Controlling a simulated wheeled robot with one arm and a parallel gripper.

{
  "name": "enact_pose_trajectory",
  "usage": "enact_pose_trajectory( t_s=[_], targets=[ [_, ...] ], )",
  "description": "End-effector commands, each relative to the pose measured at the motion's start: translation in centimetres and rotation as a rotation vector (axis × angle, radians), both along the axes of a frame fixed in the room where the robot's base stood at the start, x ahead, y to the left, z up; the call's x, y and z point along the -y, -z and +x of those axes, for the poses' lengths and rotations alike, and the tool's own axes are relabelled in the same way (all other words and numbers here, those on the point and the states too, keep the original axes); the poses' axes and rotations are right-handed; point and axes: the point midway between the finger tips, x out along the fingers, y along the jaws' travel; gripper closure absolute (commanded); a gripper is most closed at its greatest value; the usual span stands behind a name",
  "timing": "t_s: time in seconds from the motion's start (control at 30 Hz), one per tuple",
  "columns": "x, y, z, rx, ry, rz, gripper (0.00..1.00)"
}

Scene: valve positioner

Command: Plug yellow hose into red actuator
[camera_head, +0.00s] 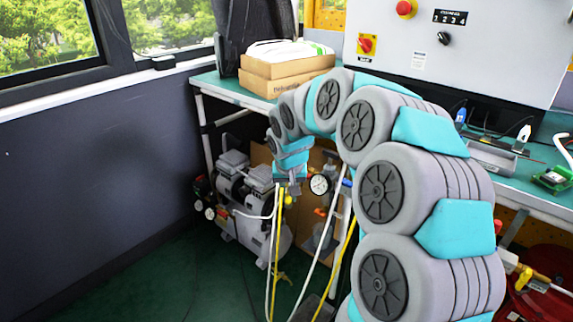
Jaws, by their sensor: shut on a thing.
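My gripper (287,191) hangs at the end of my arm, below the workbench edge, pointing down. It is shut on the upper end of the yellow hose (277,240), which hangs down towards the floor. The grip itself is small and partly hidden by the gripper. Another yellow length (346,250) runs down at the right, beside my arm. A large red part (540,275) with brass-coloured fittings stands low at the right edge, partly cut off. I cannot tell whether it is the red actuator.
A grey compressor (250,190) stands on the floor behind my gripper. A pressure gauge (320,184) and white hoses are close at the right. The green-topped workbench (222,86) carries cardboard boxes (287,64) and a control cabinet (490,50). The floor at the left is clear.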

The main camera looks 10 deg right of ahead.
Motion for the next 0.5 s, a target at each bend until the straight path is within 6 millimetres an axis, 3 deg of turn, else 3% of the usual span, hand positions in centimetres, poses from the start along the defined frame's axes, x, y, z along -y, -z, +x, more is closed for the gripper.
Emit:
enact_pose_trajectory(
  t_s=[0.2,0.5],
  targets=[
    [-0.3,4.9,-1.9,-0.004,-0.089,0.001,1.0],
    [-1.6,9.5,-4.2,-0.002,-0.202,0.003,1.0]
  ],
)
